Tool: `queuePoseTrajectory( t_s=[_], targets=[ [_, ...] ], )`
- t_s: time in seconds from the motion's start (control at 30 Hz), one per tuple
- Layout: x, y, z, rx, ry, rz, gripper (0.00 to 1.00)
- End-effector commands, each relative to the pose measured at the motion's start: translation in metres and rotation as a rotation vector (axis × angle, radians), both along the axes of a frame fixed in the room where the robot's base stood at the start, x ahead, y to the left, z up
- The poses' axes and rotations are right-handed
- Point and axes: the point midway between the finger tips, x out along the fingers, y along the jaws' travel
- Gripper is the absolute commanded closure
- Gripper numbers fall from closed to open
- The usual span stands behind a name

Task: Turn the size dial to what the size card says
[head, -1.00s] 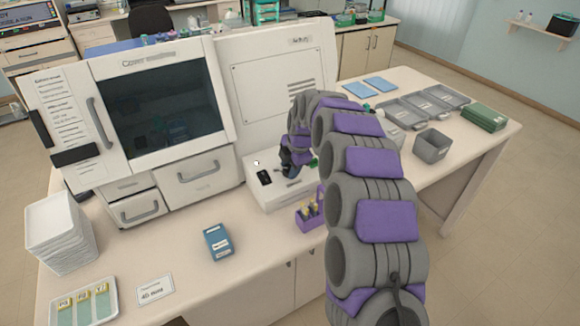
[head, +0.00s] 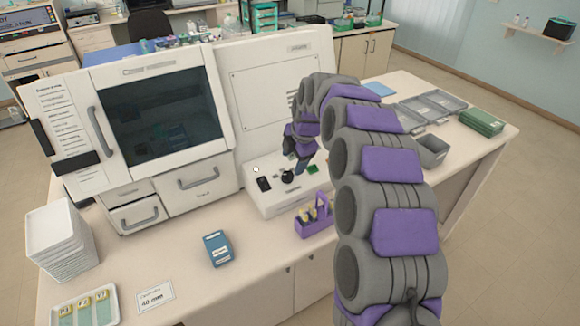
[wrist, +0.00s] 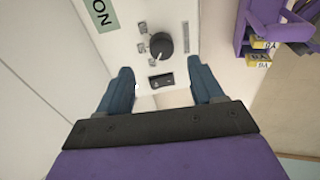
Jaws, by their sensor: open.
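The size card (head: 156,296) lies on the bench at the front left and reads 40 mm; its smaller top line is blurred. The black round size dial (head: 287,174) is on the white control panel at the machine's foot. In the wrist view the dial (wrist: 159,44) sits beyond my fingertips, with a pale pointer mark toward its lower edge. Several small labels stand along its left and lower side, too small to read. My gripper (head: 299,163) is open and empty above and just right of the dial; its two blue fingers (wrist: 161,78) are apart, not touching it.
A dark switch (head: 264,184) is left of the dial. A purple rack (head: 316,226) with yellow-labelled slides stands right in front of the panel. A blue box (head: 218,250) and a slide tray (head: 116,305) are on the bench. The bench between the box and rack is clear.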

Motion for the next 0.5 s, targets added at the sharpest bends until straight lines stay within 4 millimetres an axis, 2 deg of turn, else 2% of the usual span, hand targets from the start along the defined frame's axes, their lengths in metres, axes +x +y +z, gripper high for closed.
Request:
queuePoseTrajectory(
  t_s=[0.03,0.2,0.5],
  targets=[
    [-0.002,-0.003,0.015,0.001,-0.004,-0.001,0.34],
    [-0.009,-0.01,0.051,0.001,-0.004,-0.002,0.34],
    [-0.017,-0.019,0.089,0.0,0.001,-0.001,0.34]
  ],
)
